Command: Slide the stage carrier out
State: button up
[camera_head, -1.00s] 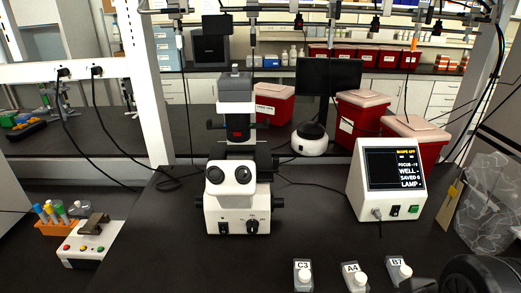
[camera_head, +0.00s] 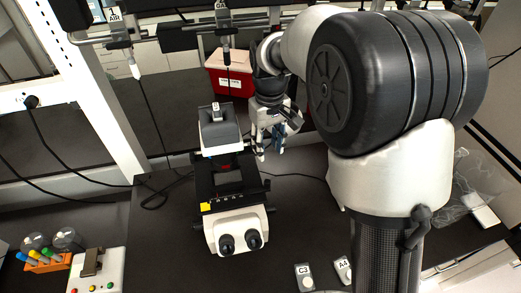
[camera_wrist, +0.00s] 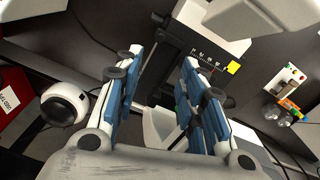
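The white and black microscope (camera_head: 236,228) stands on the dark bench. I cannot tell the stage carrier apart from the stage. In the wrist view the marked stage edge (camera_wrist: 205,58) and yellow tag (camera_wrist: 233,68) show beyond the fingers. My gripper (camera_head: 268,150) is right of the microscope, apart from it, pointing down. Its blue-padded fingers (camera_wrist: 163,58) are open with nothing held.
My arm covers the right of the head view. Small bottles labelled C3 (camera_head: 304,280) and A4 (camera_head: 343,270) stand at the front. A tube rack (camera_head: 45,262) and a button box (camera_head: 96,272) are at left. A red bin (camera_head: 230,75) stands behind. Cables cross the bench.

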aim_at(267, 181)
notch_tip(267, 181, down, 17)
jog(key=shift+s+d+f+b, duration=0.1)
jog(key=shift+s+f+b, duration=0.05)
jog(key=shift+b, duration=0.15)
jog(key=shift+c, duration=0.3)
grip_shut()
dwell(0.4)
